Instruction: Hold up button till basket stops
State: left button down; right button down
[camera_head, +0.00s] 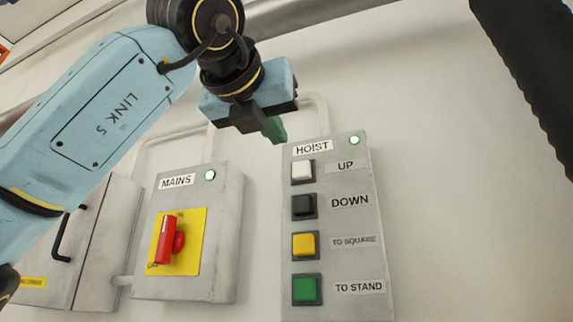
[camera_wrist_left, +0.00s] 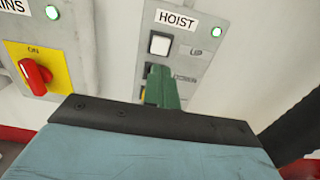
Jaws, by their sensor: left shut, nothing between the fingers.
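The hoist panel (camera_head: 345,270) is a grey box on the wall with a lit green lamp (camera_head: 354,140). The white UP button (camera_head: 302,170) is at its top, above a black DOWN button (camera_head: 303,206), a yellow TO SQUARE button (camera_head: 303,244) and a green TO STAND button (camera_head: 305,289). My left gripper (camera_head: 275,131) is shut and empty, its green fingertips just above and left of the panel's top edge in the head view. In the left wrist view the UP button (camera_wrist_left: 160,44) shows clear beyond the fingertips (camera_wrist_left: 160,75). The basket and my right gripper are not in view.
A grey MAINS box (camera_head: 190,285) with a red rotary switch (camera_head: 166,240) on a yellow plate and a lit green lamp stands left of the hoist panel. A grey cabinet (camera_head: 100,245) is further left. Conduit runs along the wall. The wall right of the panel is bare.

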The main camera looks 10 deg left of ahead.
pick_arm(q)
jog(key=v, duration=0.3)
jog(key=shift+s+a+b, duration=0.1)
jog(key=shift+s+b, duration=0.1)
jog(key=shift+b, duration=0.15)
jog(key=shift+w, duration=0.1)
jog(key=b+v, duration=0.1)
jog(key=v, duration=0.6)
jog(key=shift+b, duration=0.4)
